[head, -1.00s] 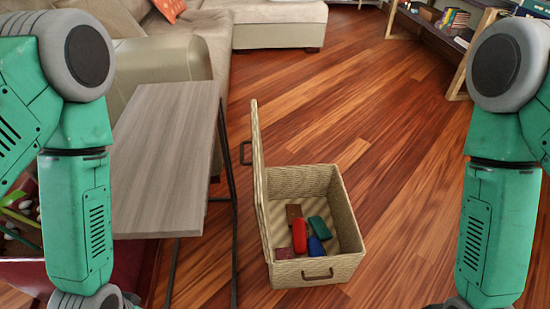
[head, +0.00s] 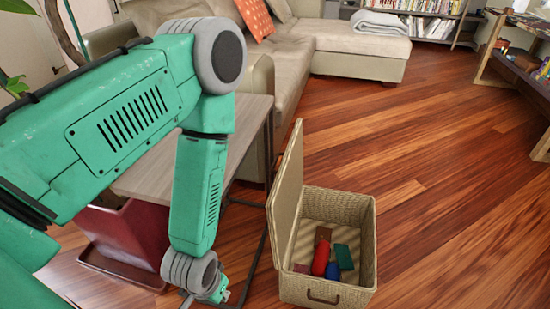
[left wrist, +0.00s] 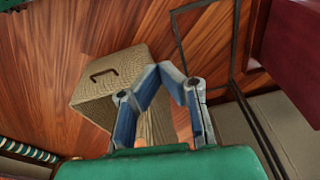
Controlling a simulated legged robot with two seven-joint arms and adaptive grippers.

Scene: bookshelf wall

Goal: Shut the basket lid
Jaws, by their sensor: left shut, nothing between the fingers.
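The woven basket (head: 345,297) stands on the wood floor. Its lid (head: 287,190) is open, standing nearly upright along the basket's left side. Several coloured items, among them a red one (head: 320,258) and a green one (head: 343,256), lie inside. My left gripper (head: 216,293) is low, left of the basket and lid, apart from them in the head view. In the left wrist view its fingertips (left wrist: 172,72) meet with nothing between them, and the basket's handled wall (left wrist: 105,92) is to their left. My right gripper is not in view.
A grey wood-top side table (head: 150,178) stands left of the basket, partly behind my left arm, with a thin dark metal frame on the floor. A sofa (head: 350,45) is behind. Floor right of the basket is clear.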

